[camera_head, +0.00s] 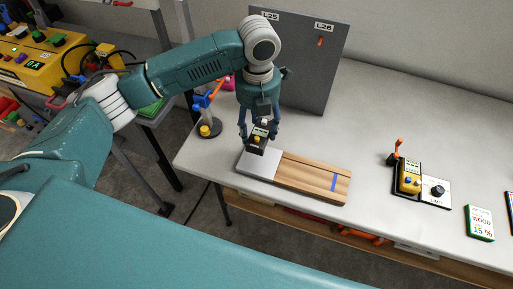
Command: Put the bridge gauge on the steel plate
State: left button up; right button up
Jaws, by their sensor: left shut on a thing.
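My left gripper (258,128) points straight down, with its fingers shut on a small dark device with a pale top and a yellow button, the bridge gauge (257,143). The gauge is over the steel plate (259,166), a pale grey square at the left end of a wooden board (303,176). The gauge appears to be at or just above the plate; whether it touches cannot be told. My right gripper is not in view.
A grey panel labelled L25 and L26 (311,75) stands behind the gripper. A stand with blue and orange parts (208,125) is left of it. A yellow and black device (409,179) and a green-white WOOD 15 % card (480,223) are at right. The white table between is clear.

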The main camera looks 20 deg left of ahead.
pick_arm(q)
send_over(257, 156)
notch_tip(257, 156, down, 5)
jog(key=shift+f, duration=0.55)
notch_tip(257, 156, down, 3)
jog(key=shift+f+p, duration=0.15)
jog(key=shift+p, duration=0.3)
jog(key=shift+f, duration=0.5)
jog(key=o, duration=1.3)
jog(key=shift+o, duration=0.3)
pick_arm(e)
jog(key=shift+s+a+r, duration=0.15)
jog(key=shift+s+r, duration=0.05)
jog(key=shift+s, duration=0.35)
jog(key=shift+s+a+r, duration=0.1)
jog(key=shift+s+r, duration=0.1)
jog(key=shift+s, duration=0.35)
